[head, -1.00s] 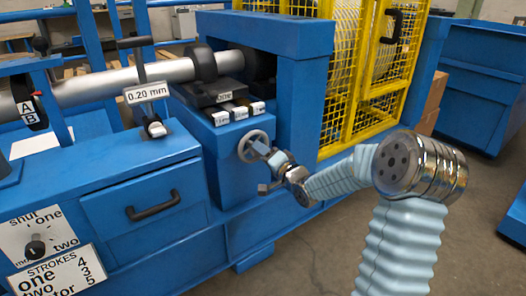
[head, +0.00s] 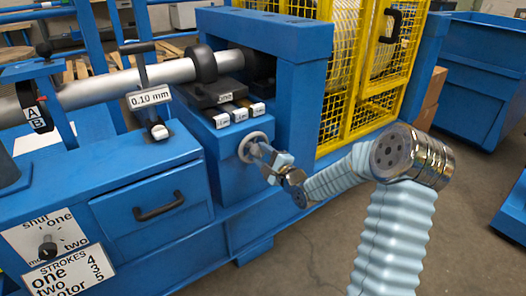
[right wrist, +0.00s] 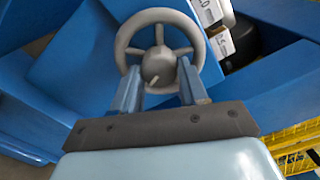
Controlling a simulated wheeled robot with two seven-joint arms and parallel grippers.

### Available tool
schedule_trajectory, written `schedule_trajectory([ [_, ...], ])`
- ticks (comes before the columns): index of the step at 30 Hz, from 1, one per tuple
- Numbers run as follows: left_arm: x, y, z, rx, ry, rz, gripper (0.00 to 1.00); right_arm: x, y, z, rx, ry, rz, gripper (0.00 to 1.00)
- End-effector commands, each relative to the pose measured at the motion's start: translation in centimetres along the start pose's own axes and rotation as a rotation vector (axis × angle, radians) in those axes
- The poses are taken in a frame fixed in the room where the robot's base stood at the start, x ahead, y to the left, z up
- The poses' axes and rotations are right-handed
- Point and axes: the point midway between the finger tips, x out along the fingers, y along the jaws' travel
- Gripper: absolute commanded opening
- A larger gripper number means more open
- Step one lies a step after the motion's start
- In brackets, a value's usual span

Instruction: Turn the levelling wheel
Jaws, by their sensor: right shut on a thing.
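The levelling wheel (head: 253,146) is a small grey spoked handwheel on the front of the blue machine block. It fills the top middle of the right wrist view (right wrist: 159,30), with its hub and spokes showing. My right gripper (head: 263,150) reaches it from the lower right. In the right wrist view its two blue fingers (right wrist: 160,88) stand at the wheel's lower rim, shut on the wheel. A white label reading "0.10 mm" (head: 149,97) is on the machine to the left of the wheel. My left gripper is not in view.
A grey shaft (head: 120,80) runs across behind. A drawer with a black handle (head: 158,206) is at left. A yellow mesh guard (head: 365,85) stands at right.

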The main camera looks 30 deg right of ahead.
Motion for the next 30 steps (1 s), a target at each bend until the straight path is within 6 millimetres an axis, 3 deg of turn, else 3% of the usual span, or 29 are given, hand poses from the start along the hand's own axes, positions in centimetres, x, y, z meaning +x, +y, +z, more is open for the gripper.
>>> schedule_trajectory([
  [12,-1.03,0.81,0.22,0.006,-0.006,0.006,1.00,-0.05,0.14,-0.02,0.174,0.001,0.003,0.13],
  [28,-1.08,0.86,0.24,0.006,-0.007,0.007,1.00,-0.04,0.22,-0.03,0.192,0.001,0.003,0.13],
  [29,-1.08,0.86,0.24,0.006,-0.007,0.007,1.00,-0.04,0.22,-0.03,0.192,0.001,0.003,0.48],
  [30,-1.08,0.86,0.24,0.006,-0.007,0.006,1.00,-0.04,0.21,-0.02,0.192,0.001,0.003,0.54],
])
